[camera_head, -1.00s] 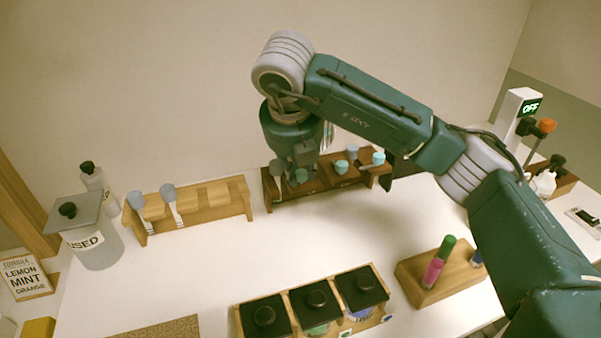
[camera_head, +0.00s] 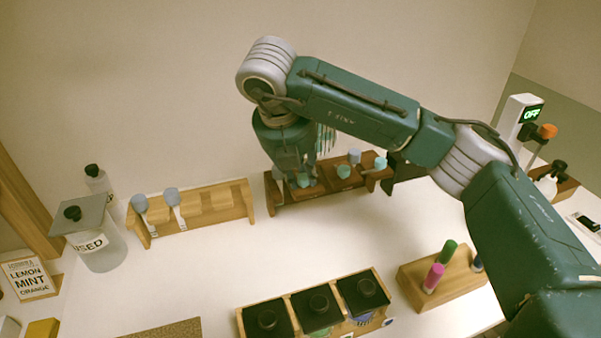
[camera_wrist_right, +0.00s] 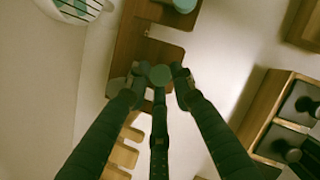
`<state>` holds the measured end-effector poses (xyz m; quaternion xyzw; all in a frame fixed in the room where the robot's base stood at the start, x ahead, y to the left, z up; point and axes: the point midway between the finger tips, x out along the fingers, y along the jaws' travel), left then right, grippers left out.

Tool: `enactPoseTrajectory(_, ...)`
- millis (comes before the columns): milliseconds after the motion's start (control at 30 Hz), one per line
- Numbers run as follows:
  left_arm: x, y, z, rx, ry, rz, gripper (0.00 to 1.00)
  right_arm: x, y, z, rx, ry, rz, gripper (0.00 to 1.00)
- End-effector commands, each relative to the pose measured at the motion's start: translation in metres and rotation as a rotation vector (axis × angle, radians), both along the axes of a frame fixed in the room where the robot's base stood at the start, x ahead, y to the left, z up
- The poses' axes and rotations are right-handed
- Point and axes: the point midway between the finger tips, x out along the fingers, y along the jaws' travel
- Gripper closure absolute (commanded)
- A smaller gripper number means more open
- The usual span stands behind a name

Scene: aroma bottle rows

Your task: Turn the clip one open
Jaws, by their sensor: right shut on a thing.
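A dark brown wooden rack (camera_head: 318,192) stands against the back wall and holds teal and grey-blue topped items. My right gripper (camera_head: 294,180) reaches down from above at the rack's left part. It is shut on a teal round-topped piece (camera_head: 304,180). In the right wrist view the fingertips (camera_wrist_right: 160,80) close around this teal top (camera_wrist_right: 160,75), with the brown rack (camera_wrist_right: 150,50) under it. The piece's lower part is hidden by the fingers. Which thing is the clip, and whether it is open, I cannot tell. My left gripper is not in view.
A light wooden rack (camera_head: 205,219) with two grey-blue topped items stands to the left, beside the USED jar (camera_head: 103,250). A case with several black lids (camera_head: 268,318) is at the front. A block (camera_head: 445,280) holds pink and green tubes. The middle table is clear.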

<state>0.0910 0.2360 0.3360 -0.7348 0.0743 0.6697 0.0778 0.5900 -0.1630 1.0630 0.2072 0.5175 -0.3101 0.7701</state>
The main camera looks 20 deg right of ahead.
Motion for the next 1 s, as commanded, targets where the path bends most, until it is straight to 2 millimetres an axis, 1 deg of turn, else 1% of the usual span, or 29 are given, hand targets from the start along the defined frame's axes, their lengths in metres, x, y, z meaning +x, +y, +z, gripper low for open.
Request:
enactPoseTrajectory(33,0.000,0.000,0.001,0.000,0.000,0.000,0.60,0.003,-0.004,0.006,-0.004,-0.016,-0.012,1.00)
enactPoseTrajectory(67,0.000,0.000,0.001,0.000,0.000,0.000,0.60,0.004,-0.004,0.006,-0.004,-0.016,-0.012,0.71)
enactPoseTrajectory(100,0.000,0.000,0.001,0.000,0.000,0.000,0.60,0.003,-0.004,0.006,-0.004,-0.015,-0.011,0.63)
enactPoseTrajectory(133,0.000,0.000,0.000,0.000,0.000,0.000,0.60,0.003,-0.004,0.005,-0.004,-0.014,-0.010,0.60)
enactPoseTrajectory(400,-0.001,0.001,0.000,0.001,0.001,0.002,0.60,0.002,-0.002,0.003,-0.004,-0.009,-0.005,0.60)
enactPoseTrajectory(467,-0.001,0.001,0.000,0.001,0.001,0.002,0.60,0.001,-0.001,0.005,-0.004,-0.009,-0.004,0.60)
enactPoseTrajectory(567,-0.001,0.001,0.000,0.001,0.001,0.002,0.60,-0.001,0.001,0.013,-0.005,-0.011,-0.003,0.60)
enactPoseTrajectory(667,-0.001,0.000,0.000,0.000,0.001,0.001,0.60,-0.005,0.004,0.029,-0.005,-0.014,-0.004,0.60)
enactPoseTrajectory(800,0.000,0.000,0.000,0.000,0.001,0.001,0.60,-0.013,0.012,0.057,-0.004,-0.015,-0.005,0.60)
enactPoseTrajectory(1000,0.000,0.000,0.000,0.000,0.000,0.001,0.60,-0.023,0.021,0.092,-0.004,-0.015,-0.008,0.60)
